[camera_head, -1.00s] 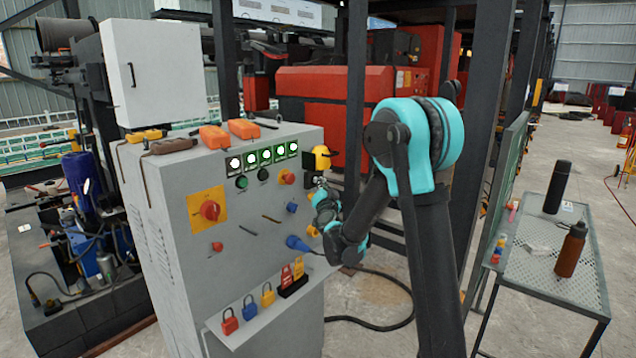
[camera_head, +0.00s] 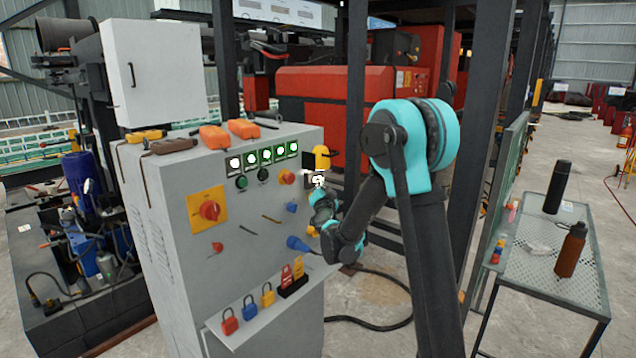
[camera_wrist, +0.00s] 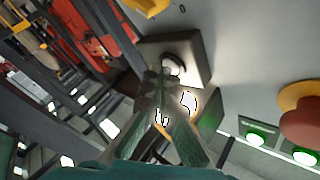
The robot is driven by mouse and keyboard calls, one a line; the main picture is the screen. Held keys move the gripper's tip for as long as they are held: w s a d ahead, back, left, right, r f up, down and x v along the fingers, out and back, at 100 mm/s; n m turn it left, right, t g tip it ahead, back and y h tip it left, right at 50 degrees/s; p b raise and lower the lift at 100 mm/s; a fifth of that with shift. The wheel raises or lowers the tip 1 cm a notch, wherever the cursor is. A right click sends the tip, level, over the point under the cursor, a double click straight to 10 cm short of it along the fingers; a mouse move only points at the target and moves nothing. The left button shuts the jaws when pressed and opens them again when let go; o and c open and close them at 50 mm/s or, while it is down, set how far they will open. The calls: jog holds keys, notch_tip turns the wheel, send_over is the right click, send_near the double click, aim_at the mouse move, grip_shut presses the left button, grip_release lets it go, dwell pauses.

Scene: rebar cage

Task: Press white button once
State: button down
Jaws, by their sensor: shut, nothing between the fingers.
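A round, pale whitish button (camera_wrist: 174,66) sits in a grey square housing (camera_wrist: 200,58) on the cabinet face in the wrist view. My gripper (camera_wrist: 163,80) is shut and empty, with its fingertips right at this button and covering part of it. I cannot tell whether they touch it or whether it is pressed in. In the head view my gripper (camera_head: 318,182) is at the right edge of the grey control cabinet (camera_head: 170,220), just below a yellow part (camera_head: 322,157). The white button cannot be made out there.
A red mushroom button on yellow (camera_head: 287,178) is close to the left of my gripper. A row of lit indicators (camera_head: 265,156) is above it, with a red rotary switch (camera_head: 209,210) farther left. A mesh table (camera_head: 540,270) stands at right.

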jog(key=shift+s+d, duration=0.8)
jog(key=shift+d, duration=0.15)
jog(key=s+d, duration=0.1)
jog(key=d, duration=0.1)
jog(key=s+d, duration=0.2)
dwell(0.6)
jog(key=shift+s, duration=0.1)
dwell(0.4)
jog(key=s+d+f+n+g, duration=0.2)
jog(key=s+d+f+g, duration=0.3)
jog(key=s, duration=0.8)
jog(key=s+d+f+n+g+h, duration=0.1)
jog(key=s+d+f+n+g, duration=0.1)
jog(key=s+d+f+g, duration=0.3)
jog(key=s+d+f+n+g+h, duration=0.1)
jog(key=s+d+f+g, duration=0.4)
jog(key=s+f, duration=0.7)
jog(key=s+n, duration=0.1)
jog(key=s, duration=0.9)
jog(key=shift+s+d, duration=0.2)
jog(key=shift+d, duration=0.1)
